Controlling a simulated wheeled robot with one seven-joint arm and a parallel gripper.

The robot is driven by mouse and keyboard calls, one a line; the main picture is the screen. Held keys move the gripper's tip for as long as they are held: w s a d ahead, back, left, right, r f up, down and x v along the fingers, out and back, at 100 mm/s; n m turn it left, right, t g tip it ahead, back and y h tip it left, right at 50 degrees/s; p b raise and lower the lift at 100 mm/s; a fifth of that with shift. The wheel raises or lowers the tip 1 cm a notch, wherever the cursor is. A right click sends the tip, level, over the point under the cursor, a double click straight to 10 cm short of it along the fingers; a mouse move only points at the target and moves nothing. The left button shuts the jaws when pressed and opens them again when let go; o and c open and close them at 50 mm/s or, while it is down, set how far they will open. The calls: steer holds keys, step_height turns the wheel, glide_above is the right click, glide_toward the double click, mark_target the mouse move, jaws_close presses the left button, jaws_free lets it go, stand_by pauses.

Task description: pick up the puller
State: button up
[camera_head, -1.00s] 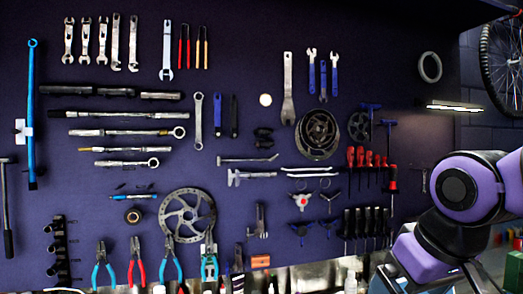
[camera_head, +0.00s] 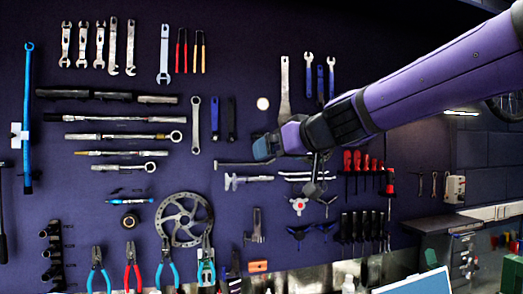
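The best match for the puller is a small silver tool with a red centre and short arms (camera_head: 299,204), hanging on the dark tool wall right of the middle. I cannot be sure of its name. My arm reaches in from the upper right, and its wrist hangs in front of the wall above this tool. My gripper (camera_head: 316,178) seems to be the dark and metallic part below the wrist, close to the tool's upper right in the picture. The frames do not show whether it touches the tool, or how its fingers stand.
Red-handled screwdrivers (camera_head: 358,160) and black-handled tools (camera_head: 361,227) hang close to the right. Thin blue-black tools (camera_head: 327,228) hang just below. A brake rotor (camera_head: 184,219) hangs to the left. A bench (camera_head: 440,223) with clutter stands at the right.

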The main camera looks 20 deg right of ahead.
steer(key=w+d+r+m+t+h, duration=0.2)
steer(key=w+r, duration=0.2)
steer(key=w, duration=0.5)
steer(key=w+f+h, duration=0.1)
steer(key=w, duration=0.5)
steer(key=w+d+f+m+h, duration=0.1)
steer(key=w, duration=0.5)
steer(key=w+f+m+g+h, duration=0.1)
steer(key=w+f, duration=0.1)
steer(key=w, duration=0.4)
steer(key=shift+w+d, duration=0.4)
steer(key=c, duration=1.1)
